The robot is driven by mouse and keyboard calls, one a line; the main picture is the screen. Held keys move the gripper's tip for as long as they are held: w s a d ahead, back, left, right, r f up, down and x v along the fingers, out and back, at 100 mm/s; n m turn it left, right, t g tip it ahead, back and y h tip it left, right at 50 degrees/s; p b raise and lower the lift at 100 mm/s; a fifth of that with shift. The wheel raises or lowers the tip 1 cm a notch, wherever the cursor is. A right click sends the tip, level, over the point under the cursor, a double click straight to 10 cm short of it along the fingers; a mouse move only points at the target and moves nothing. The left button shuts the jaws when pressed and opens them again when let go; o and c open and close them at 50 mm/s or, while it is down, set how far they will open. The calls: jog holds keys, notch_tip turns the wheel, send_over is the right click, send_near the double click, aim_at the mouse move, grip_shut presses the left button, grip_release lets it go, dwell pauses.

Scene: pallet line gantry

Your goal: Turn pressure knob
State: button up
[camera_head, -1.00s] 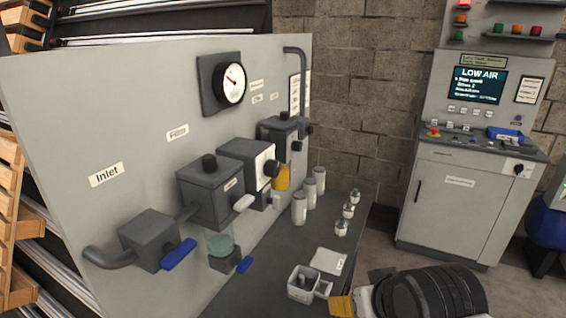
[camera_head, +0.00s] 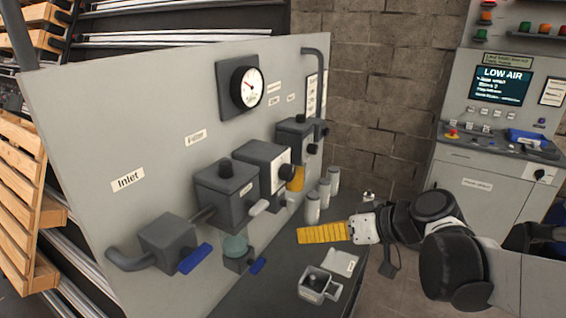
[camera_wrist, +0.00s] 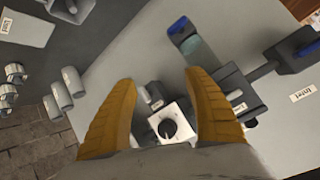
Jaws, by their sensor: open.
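The likely pressure knob is the round black knob (camera_head: 286,172) on the white face of a dark grey box (camera_head: 256,154) on the panel. In the wrist view the black knob (camera_wrist: 168,128) on its white square plate shows between my two yellow fingers. My gripper (camera_head: 299,235) is open and empty, fingers pointing left toward the panel. In the head view it is lower than the knob and to its right, apart from it. The gripper also shows in the wrist view (camera_wrist: 159,80), fingers spread. A round gauge (camera_head: 247,87) is above the boxes.
The grey panel (camera_head: 110,120) carries a filter box (camera_head: 226,190), an inlet valve with a blue handle (camera_head: 195,258) and pipes. White cylinders (camera_head: 313,208) and a small open box (camera_head: 318,285) stand on the dark bench below. A console reading LOW AIR (camera_head: 502,86) stands at the right.

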aim_at(292, 175)
jog(key=w+d+r+n+t+y+p, duration=0.2)
jog(key=w+d+r+n+t+y, duration=0.15)
jog(key=w+r+y, duration=0.35)
jog(key=shift+n+g+h, duration=0.25)
jog(key=shift+n+h, duration=0.25)
jog(key=shift+n, duration=0.05)
jog(key=x, duration=0.3)
jog(key=b+x, duration=0.1)
jog(key=x, duration=0.3)
jog(key=b+x, duration=0.1)
jog(key=x, duration=0.2)
jog(key=shift+w+d+f, duration=0.1)
jog(key=shift+w, duration=0.4)
jog(key=c, duration=1.2)
